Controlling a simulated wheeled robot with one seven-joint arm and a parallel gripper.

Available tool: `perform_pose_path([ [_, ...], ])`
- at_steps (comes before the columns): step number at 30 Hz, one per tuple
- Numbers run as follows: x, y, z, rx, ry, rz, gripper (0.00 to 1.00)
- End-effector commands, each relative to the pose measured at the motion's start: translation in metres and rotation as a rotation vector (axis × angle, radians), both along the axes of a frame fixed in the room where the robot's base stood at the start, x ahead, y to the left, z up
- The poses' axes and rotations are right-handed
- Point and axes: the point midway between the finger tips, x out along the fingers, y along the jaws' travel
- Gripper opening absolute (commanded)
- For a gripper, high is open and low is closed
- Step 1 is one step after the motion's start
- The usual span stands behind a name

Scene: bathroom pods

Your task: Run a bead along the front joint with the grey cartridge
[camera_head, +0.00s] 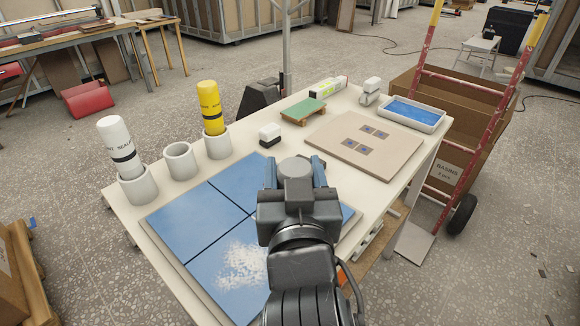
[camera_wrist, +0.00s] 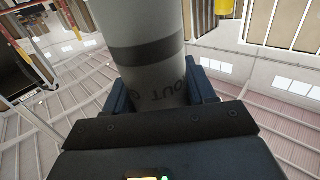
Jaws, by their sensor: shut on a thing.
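My gripper (camera_head: 295,172) is shut on the grey cartridge (camera_head: 297,166), over the right part of the blue tiled panel (camera_head: 190,221). In the wrist view the grey cartridge (camera_wrist: 146,72) stands between the blue fingers, with a dark band and part of some dark lettering showing. Its nozzle end is hidden, so I cannot tell whether it touches the panel. Dark joints (camera_head: 231,199) run between the blue tiles. My arm covers part of the panel and its joints. A whitish speckled patch (camera_head: 243,266) lies on the front tile.
A white cartridge (camera_head: 119,143) and a yellow cartridge (camera_head: 210,106) stand in cups left of an empty cup (camera_head: 181,161) and right of it. A beige board (camera_head: 365,144), green-topped block (camera_head: 303,110) and blue-filled tray (camera_head: 411,113) occupy the table's far right.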

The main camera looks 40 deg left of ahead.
Motion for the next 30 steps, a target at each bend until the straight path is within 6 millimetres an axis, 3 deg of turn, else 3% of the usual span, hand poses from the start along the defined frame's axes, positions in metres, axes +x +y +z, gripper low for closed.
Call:
perform_pose_path([
  [14, -0.001, -0.004, 0.004, 0.003, -0.002, 0.001, 0.1],
  [30, -0.001, -0.004, 0.041, 0.003, -0.001, 0.001, 0.1],
])
